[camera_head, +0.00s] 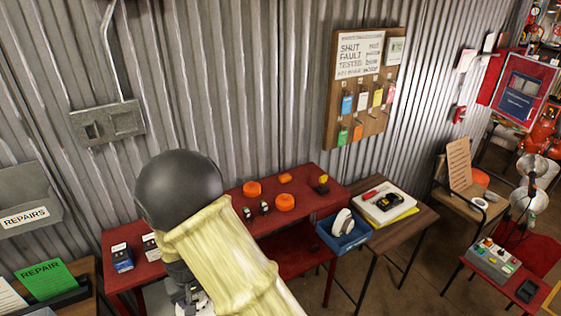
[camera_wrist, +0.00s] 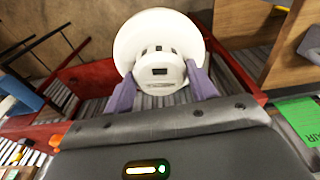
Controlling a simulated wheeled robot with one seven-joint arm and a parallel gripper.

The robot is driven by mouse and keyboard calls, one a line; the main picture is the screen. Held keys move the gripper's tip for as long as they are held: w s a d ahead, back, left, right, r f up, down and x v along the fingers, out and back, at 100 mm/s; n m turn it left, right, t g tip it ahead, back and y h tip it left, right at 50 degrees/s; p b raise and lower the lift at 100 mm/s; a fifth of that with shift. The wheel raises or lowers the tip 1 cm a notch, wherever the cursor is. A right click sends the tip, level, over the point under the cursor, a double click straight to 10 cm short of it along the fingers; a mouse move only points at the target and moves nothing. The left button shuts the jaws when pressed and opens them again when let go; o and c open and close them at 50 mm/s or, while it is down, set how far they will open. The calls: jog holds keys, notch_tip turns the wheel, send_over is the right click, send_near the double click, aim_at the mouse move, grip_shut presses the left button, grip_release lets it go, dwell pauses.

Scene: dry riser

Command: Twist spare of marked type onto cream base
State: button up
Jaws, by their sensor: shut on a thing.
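My gripper (camera_wrist: 161,88) is shut on a white round detector-like unit (camera_wrist: 160,38), with one purple-grey finger on each side of its narrower body. The unit has a wide disc rim and a small dark rectangular window facing the wrist camera. I cannot tell whether the disc and body are one piece or a head on a base. In the head view my own arm covers most of the gripper, and only a little white shows below it. I cannot pick out a separate cream base. Another white round item lies in the blue bin (camera_head: 341,241).
The red table (camera_head: 312,203) holds orange caps (camera_head: 285,202), small black-and-white pieces (camera_head: 264,207) and two boxes (camera_head: 122,257). A tag board (camera_head: 343,72) and a grey box (camera_head: 107,122) are on the corrugated wall. A wooden table (camera_head: 412,221) holds a white tray.

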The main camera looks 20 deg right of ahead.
jog(key=w+d+f, duration=0.3)
jog(key=d, duration=0.5)
jog(key=w+d+f+m, duration=0.1)
jog(key=w+d+f, duration=0.2)
jog(key=d, duration=0.5)
jog(key=shift+w+d+f, duration=0.15)
jog(key=shift+w+f, duration=0.15)
jog(key=shift+w, duration=0.05)
